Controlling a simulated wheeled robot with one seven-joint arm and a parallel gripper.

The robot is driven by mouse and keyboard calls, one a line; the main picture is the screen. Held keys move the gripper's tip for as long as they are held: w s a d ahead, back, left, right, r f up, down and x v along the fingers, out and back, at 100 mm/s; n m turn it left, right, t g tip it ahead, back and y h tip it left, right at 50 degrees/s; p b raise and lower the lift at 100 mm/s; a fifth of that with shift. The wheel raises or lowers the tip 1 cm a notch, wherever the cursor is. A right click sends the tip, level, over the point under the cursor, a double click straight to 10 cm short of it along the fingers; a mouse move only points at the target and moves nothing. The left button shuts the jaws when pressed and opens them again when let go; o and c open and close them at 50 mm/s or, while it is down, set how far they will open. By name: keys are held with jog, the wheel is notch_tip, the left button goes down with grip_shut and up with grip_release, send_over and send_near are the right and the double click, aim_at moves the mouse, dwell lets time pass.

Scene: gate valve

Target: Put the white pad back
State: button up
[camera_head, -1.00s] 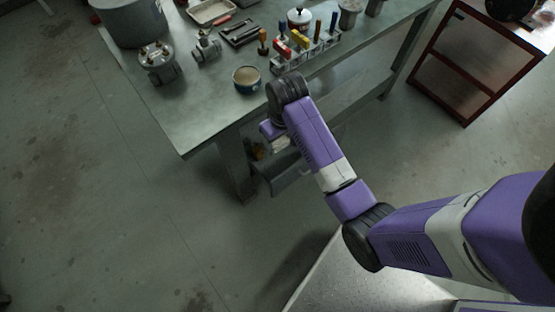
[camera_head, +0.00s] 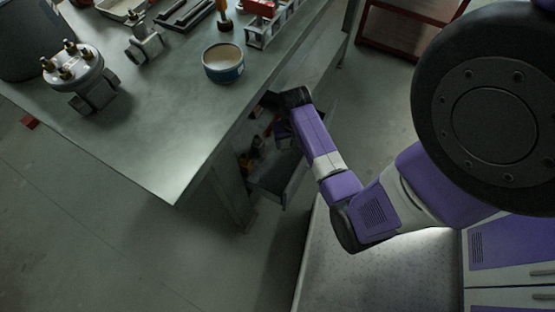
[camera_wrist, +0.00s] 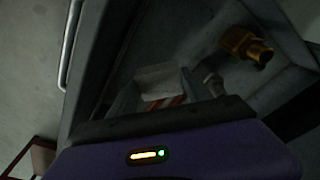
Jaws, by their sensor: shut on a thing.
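The white pad (camera_wrist: 158,78) shows pale and dim in the middle of the wrist view, just ahead of my gripper (camera_wrist: 160,98). My gripper is shut on it; the fingers are dark and hard to make out. It is over or inside an open grey drawer (camera_head: 279,188) below the workbench. In the head view my forearm reaches down beside the bench edge, and the gripper and pad are mostly hidden. I cannot tell whether the pad touches the drawer floor.
A brass fitting (camera_wrist: 245,46) lies in the drawer, right of the pad. A metal bar handle (camera_wrist: 70,45) shows at left. The bench top (camera_head: 165,150) carries a blue-rimmed tin (camera_head: 223,64), a flanged metal part (camera_head: 75,70) and a valve body (camera_head: 144,44). Bare floor lies left.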

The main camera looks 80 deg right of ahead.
aim_at(287, 158)
notch_tip(287, 158, down, 10)
jog(key=b, duration=0.4)
jog(key=shift+f, duration=0.2)
jog(key=o, duration=1.3)
